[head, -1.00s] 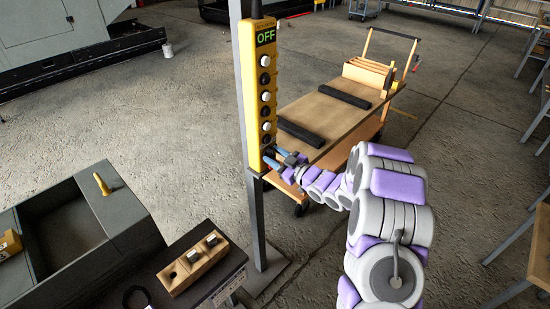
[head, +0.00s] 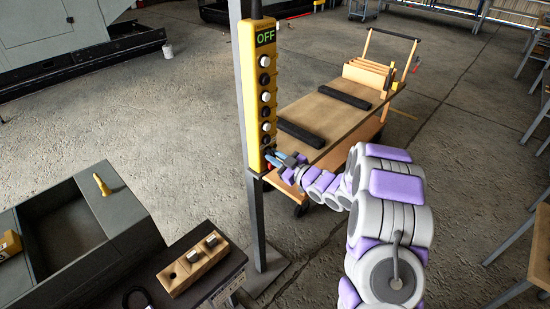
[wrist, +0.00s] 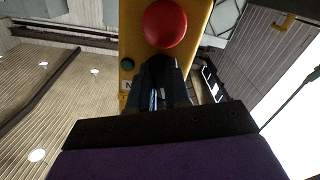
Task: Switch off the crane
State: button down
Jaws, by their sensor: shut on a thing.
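The yellow crane control pendant (head: 257,90) hangs upright beside a grey post. Its small display (head: 265,37) reads OFF in green. White and black buttons run down its front. My gripper (head: 273,158) is at the pendant's lower end. In the wrist view, my gripper (wrist: 158,85) is shut against the yellow face, just beside a large red button (wrist: 164,22). The jaws are closed on a small part of the pendant that they hide. A label with the letter N shows beside the jaws.
A wooden-topped cart (head: 325,112) with dark strips stands behind the pendant. The grey post (head: 258,215) rises beside the pendant. A grey open bin (head: 125,210) and a wooden block with metal pegs (head: 190,262) are at lower left. Floor between is clear.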

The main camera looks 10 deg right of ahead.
jog(key=shift+n+b, duration=0.4)
jog(key=shift+n, duration=0.6)
jog(key=c, duration=1.1)
grip_release()
jog(key=p+v, duration=0.3)
jog(key=v, duration=1.4)
jog(key=shift+d, duration=0.2)
